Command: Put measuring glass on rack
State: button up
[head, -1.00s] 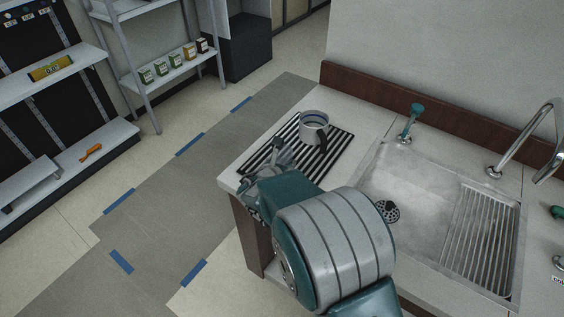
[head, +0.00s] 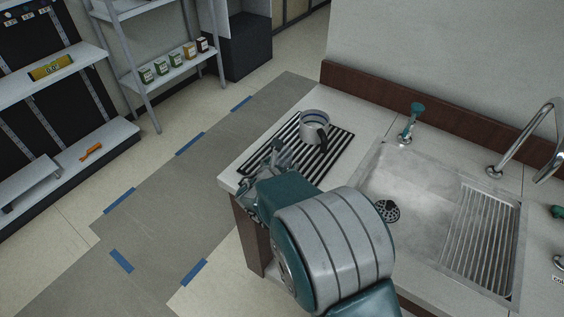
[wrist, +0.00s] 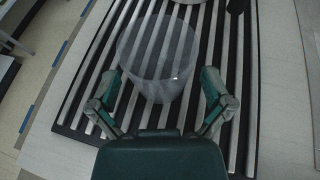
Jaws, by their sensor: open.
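The measuring glass (wrist: 158,50) is clear and see-through. In the wrist view it stands on the rack, a dark slatted mat (wrist: 222,50) whose stripes show through it. The rack also shows on the counter in the head view (head: 337,146). My gripper (wrist: 160,78) is open, with one finger on each side of the glass's near part. I cannot tell whether either finger touches it. In the head view my gripper (head: 268,160) is over the rack's near left end, and I cannot clearly make out the glass there.
A sink (head: 420,190) with a tap (head: 530,145) lies to the right. The counter's left edge is close to my gripper. Shelves (head: 170,65) stand across the floor.

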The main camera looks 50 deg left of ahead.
jog(key=v, duration=1.1)
jog(key=shift+s+d+r, duration=0.1)
jog(key=shift+s, duration=0.1)
jog(key=shift+w, duration=0.1)
